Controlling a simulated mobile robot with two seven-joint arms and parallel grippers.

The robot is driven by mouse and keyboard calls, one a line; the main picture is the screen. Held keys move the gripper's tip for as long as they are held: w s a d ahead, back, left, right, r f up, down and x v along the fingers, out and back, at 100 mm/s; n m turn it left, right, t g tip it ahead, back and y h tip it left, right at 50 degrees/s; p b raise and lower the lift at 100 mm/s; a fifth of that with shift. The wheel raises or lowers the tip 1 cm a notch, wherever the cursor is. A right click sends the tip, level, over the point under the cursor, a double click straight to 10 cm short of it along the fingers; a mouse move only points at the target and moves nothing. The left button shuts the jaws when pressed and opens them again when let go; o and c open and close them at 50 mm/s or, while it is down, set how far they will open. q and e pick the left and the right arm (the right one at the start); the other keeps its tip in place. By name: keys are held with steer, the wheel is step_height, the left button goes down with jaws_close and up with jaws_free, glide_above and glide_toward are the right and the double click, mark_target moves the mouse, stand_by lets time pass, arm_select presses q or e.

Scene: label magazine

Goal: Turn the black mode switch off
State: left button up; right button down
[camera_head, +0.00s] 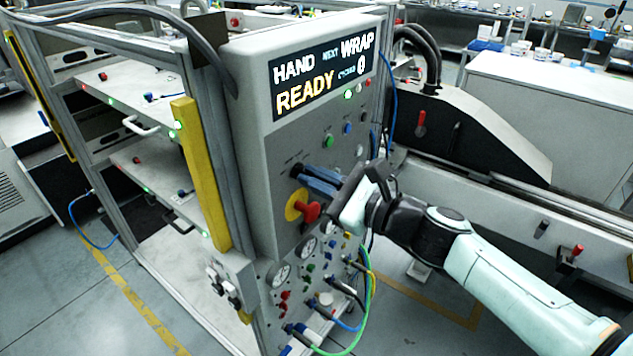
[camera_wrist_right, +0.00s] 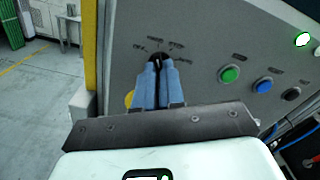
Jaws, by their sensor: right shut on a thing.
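The black mode switch (camera_head: 297,170) sits on the grey control panel (camera_head: 258,150), left of centre below the display. In the right wrist view the switch (camera_wrist_right: 157,56) shows only as a dark knob between and behind the fingertips, with small position labels around it. My right gripper (camera_head: 307,175) is shut on the switch, its blue fingers on either side of it; these also fill the middle of the right wrist view (camera_wrist_right: 158,72). The switch's exact angle is hidden by the fingers. The display (camera_head: 322,75) reads HAND, NEXT WRAP, READY. My left gripper is out of view.
A red emergency knob on a yellow plate (camera_head: 298,206) sits just below my right fingers. Green (camera_head: 327,141) and blue (camera_head: 348,129) buttons are up to the right. Gauges, plugs and cables (camera_head: 352,325) crowd the lower panel. A yellow post (camera_head: 199,175) stands left.

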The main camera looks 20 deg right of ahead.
steer(key=n+b, duration=0.3)
steer(key=shift+f, duration=0.15)
arm_select(q)
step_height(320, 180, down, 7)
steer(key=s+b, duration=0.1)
steer(key=b, duration=0.3)
arm_select(e)
steer(key=shift+n, duration=2.4)
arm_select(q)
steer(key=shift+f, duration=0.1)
arm_select(e)
steer(key=c, duration=1.2)
jaws_free()
steer(key=shift+c, duration=0.2)
arm_select(q)
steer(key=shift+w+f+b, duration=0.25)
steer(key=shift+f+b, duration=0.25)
steer(key=shift+b, duration=0.2)
arm_select(e)
steer(key=v, duration=1.3)
steer(key=shift+s+d, duration=0.15)
